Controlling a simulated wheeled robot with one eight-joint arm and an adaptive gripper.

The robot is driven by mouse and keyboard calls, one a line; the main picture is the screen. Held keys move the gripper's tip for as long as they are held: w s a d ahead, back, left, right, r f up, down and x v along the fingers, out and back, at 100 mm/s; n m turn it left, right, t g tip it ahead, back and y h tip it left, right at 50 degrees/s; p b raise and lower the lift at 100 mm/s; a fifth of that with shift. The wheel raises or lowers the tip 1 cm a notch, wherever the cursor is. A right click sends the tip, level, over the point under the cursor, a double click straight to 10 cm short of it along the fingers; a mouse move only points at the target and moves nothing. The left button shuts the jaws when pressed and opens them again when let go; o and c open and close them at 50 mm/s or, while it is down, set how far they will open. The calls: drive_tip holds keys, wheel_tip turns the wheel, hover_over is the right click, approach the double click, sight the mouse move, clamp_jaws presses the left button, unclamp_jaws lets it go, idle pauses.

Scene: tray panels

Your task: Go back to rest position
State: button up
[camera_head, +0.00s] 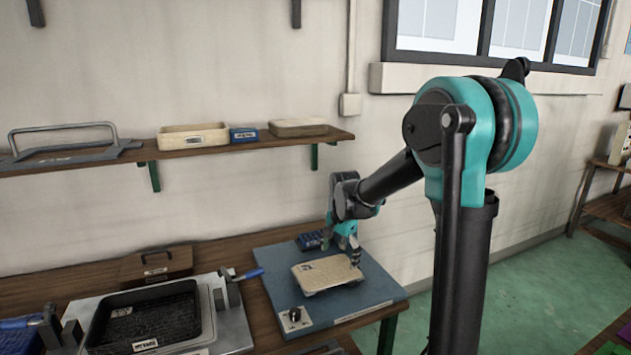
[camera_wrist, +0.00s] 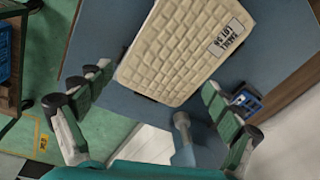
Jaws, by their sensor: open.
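My gripper (camera_head: 352,258) is at the far right corner of a cream panel (camera_head: 322,274) in the head view. In the wrist view my gripper (camera_wrist: 158,78) is open, with its fingers spread apart and nothing held between them. The panel (camera_wrist: 178,48) has a woven-looking grid surface and a white printed label. It lies on a blue-grey board (camera_head: 375,288), which also shows in the wrist view (camera_wrist: 110,30). I cannot tell whether a fingertip touches the panel's edge.
A small blue box (camera_head: 310,240) stands behind the panel. A black tray (camera_head: 150,318) sits on a metal fixture with a blue-handled clamp (camera_head: 248,274) to the left. A brown box (camera_head: 157,265) is behind it. A wall shelf (camera_head: 90,158) holds trays and a metal frame.

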drive_tip(key=s+d+f+n+t, duration=0.1)
drive_tip(key=s+d+f+n, duration=0.1)
drive_tip(key=s, duration=0.6)
drive_tip(key=s+d+f+n+t, duration=0.1)
drive_tip(key=s+d+f+n, duration=0.2)
drive_tip(key=s+d, duration=0.3)
drive_tip(key=s+d+f+n, duration=0.2)
drive_tip(key=s+d+n, duration=0.1)
drive_tip(key=s, duration=0.7)
drive_tip(key=shift+d+f+n+t, duration=0.2)
drive_tip(key=shift+d+n+t, duration=0.2)
drive_tip(key=shift+n, duration=0.2)
